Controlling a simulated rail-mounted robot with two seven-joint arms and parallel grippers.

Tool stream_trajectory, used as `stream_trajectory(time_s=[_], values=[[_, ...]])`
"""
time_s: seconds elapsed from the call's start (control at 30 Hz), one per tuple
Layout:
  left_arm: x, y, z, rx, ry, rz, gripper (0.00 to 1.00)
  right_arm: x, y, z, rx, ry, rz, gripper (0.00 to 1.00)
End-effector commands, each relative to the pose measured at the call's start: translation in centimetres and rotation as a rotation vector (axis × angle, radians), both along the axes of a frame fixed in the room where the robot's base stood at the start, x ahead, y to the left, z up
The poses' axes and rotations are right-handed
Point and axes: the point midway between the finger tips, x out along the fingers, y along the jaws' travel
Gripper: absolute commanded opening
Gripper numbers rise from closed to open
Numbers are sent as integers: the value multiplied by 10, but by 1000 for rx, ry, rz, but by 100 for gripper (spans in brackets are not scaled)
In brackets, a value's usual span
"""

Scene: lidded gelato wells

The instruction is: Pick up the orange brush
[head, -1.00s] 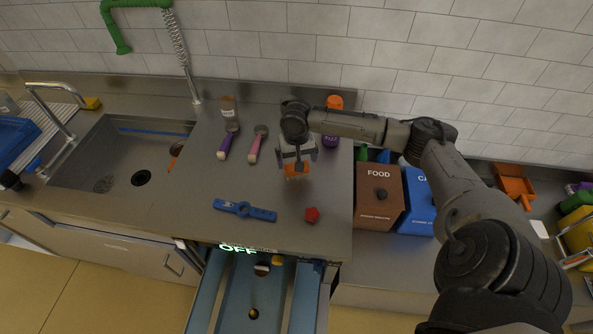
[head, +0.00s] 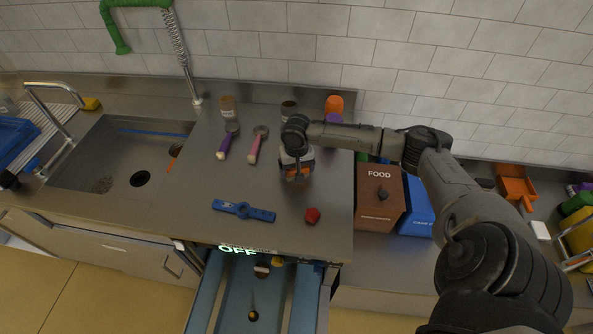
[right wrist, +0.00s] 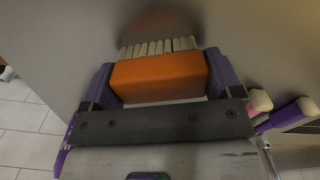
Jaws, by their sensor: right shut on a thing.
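The orange brush (right wrist: 158,78) sits between the two purple-grey fingers of my right gripper (right wrist: 165,82) in the right wrist view. Its pale bristles point away from the gripper toward the steel surface. In the head view a small part of the orange brush (head: 297,173) shows under my right gripper (head: 297,165), above the counter. My right gripper is shut on the brush. I cannot tell whether the bristles touch the counter. My left gripper is not in view.
The steel counter (head: 225,190) holds a purple-handled tool (head: 225,146), a pink-handled tool (head: 258,148), a blue tool (head: 244,210) and a red piece (head: 312,215). The sink (head: 125,155) is left, an open drawer (head: 255,295) in front, the brown FOOD bin (head: 379,205) right.

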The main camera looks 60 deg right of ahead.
Motion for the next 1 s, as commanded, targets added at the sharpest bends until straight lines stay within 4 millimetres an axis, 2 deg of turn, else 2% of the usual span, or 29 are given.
stream_trajectory(time_s=[0.03, 0.1, 0.47, 0.77, 1.0], values=[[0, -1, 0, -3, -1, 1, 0, 0, 0, 0, 0, 0, 0, 65], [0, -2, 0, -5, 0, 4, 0, 0, 0, 0, 0, 0, 0, 58], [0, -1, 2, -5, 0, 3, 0, 0, 0, 7, 0, 0, 0, 57], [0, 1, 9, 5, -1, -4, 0, 1, 0, 44, -1, -2, 0, 57], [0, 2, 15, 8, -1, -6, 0, -43, -18, 68, -8, 6, 0, 57]])
